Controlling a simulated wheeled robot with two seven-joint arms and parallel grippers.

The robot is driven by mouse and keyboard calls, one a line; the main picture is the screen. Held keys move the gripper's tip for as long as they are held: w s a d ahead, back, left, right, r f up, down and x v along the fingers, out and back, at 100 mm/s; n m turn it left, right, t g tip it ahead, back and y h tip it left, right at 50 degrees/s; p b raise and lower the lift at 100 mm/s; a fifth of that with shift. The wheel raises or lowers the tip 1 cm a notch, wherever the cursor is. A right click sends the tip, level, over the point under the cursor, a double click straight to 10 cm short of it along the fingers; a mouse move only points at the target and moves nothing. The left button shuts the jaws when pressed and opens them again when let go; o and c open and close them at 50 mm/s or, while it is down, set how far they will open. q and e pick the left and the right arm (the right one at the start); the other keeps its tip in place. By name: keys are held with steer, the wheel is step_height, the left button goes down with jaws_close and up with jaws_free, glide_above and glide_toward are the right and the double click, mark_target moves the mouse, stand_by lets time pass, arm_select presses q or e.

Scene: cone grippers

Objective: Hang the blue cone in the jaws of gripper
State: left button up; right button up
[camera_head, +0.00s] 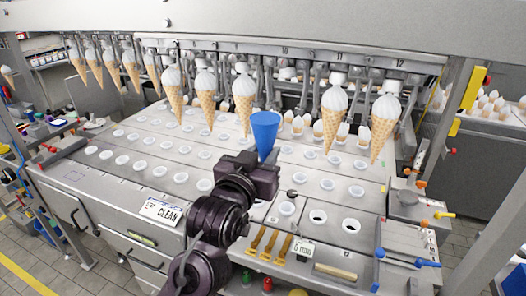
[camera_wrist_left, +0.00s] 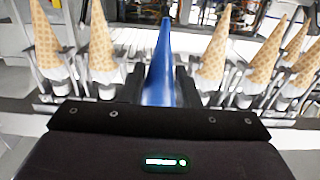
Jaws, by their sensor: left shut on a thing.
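The blue cone (camera_head: 265,131) stands wide end up, tip down, in my left gripper (camera_head: 262,162). The gripper is shut on its lower part, above the white deck. In the left wrist view the blue cone (camera_wrist_left: 160,62) shows between the dark fingers (camera_wrist_left: 162,88), with that picture turned upside down. A row of hanging jaws runs along the machine's rail. An open gap in the row, with jaws (camera_head: 286,73) holding no large cone, lies behind and a little above the blue cone. The blue cone appears apart from these jaws. My right gripper is not in view.
Waffle cones with white tops hang on both sides of the gap, including one at left (camera_head: 243,97) and one at right (camera_head: 334,112). Below, the deck (camera_head: 115,155) has rows of white-rimmed holes. Smaller cones (camera_head: 297,125) stand behind.

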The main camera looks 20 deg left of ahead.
arm_select(q)
steer(key=w+p, duration=0.1)
steer(key=w, duration=0.3)
steer(key=shift+w+d+r, duration=0.1)
steer(key=shift+w+r, duration=0.05)
steer(key=shift+w, duration=0.2)
steer(key=shift+w+p, duration=0.35)
steer(key=shift+w, duration=0.55)
steer(key=w+p, duration=0.1)
steer(key=w, duration=0.2)
steer(key=shift+w+d, duration=0.1)
steer(key=shift+w, duration=0.1)
stand_by(0.5)
